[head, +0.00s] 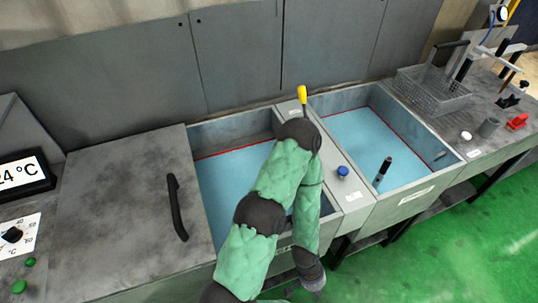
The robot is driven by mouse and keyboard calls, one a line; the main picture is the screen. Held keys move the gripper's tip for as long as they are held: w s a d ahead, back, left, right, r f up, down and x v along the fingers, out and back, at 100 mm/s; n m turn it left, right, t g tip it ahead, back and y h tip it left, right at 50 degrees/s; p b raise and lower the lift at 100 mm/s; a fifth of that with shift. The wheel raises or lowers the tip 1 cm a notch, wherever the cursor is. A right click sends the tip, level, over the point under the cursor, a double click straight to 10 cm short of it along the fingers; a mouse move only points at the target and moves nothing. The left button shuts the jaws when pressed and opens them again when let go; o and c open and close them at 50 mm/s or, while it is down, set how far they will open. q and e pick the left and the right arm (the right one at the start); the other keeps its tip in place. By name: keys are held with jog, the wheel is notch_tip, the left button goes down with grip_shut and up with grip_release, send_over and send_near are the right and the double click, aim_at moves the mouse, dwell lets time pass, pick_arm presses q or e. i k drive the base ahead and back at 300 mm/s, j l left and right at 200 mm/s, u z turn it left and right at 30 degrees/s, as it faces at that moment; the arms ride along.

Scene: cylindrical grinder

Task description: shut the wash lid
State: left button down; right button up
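The wash lid appears to be the flat grey plate (115,205) on the left of the bench, with a curved black handle (176,208) near its right edge. The plate lies level beside the left tank (228,132), whose blue liquid (222,185) is uncovered. My green arm crosses in front of this tank and hides part of it. My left gripper (316,287) is low at the bottom centre, in front of the bench and well right of the handle. It is small and partly cut from clear view, so its fingers cannot be read. My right gripper is not in view.
A second open tank (405,190) with blue liquid and a black upright piece (382,170) is to the right. A yellow-tipped lever (302,95) and blue knob (343,171) stand between the tanks. A wire basket (435,92) sits at the back right. A temperature display (22,173) is far left.

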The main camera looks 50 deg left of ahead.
aim_at(131, 213)
jog(key=k+j+u, duration=0.2)
jog(key=k, duration=0.45)
jog(key=l+u, duration=0.15)
jog(key=u, duration=0.3)
jog(key=i+l+u, duration=0.1)
jog(key=u, duration=0.35)
jog(key=l+u, duration=0.2)
jog(key=u, duration=0.2)
jog(key=l+u, duration=0.2)
jog(key=u, duration=0.25)
jog(key=i+l+u, duration=0.1)
jog(key=i+l, duration=0.15)
jog(key=i, duration=0.15)
